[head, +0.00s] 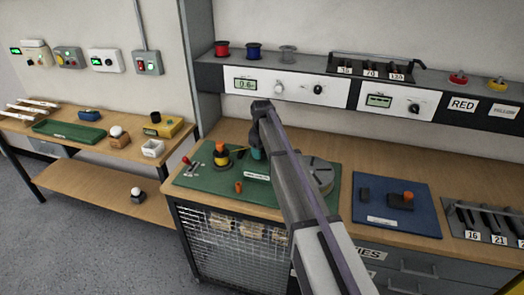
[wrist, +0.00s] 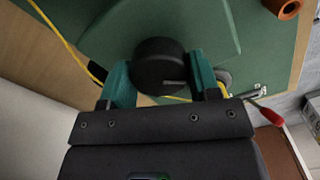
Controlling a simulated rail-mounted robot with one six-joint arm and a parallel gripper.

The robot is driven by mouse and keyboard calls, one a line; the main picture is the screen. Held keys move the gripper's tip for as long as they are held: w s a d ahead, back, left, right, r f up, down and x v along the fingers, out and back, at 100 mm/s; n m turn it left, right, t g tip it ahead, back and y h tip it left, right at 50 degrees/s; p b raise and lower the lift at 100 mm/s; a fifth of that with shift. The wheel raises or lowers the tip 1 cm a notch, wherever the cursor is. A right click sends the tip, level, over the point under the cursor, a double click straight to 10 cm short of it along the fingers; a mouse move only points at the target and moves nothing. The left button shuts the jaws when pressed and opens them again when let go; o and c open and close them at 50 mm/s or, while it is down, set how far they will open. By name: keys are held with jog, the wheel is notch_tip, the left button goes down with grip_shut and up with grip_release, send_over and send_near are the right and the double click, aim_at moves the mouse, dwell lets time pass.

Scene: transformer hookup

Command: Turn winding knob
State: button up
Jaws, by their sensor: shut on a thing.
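In the wrist view, the round black winding knob (wrist: 158,62) sits between the two teal fingers of my gripper (wrist: 160,80). The fingers are shut on its sides. A light mark shows near the knob's lower right edge. A green surface (wrist: 215,25) lies behind the knob. In the head view, my gripper (head: 258,152) is over the green mat (head: 215,191) on the wooden bench. The knob cannot be made out there; my arm covers much of that area.
A yellow wire (wrist: 57,35) runs past the knob, and a red-handled lever (wrist: 267,115) lies to its right. An orange cylinder (head: 239,187) and a grey round plate (head: 318,176) are near my arm. A blue mat (head: 372,226) lies further right.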

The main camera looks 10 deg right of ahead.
jog(key=m, duration=0.5)
jog(key=shift+m, duration=0.3)
jog(key=m, duration=0.5)
dwell(0.4)
jog(key=o, duration=0.9)
notch_tip(320, 180, up, 11)
jog(key=p, duration=1)
jog(key=shift+f+p, duration=0.1)
jog(key=shift+p, duration=0.3)
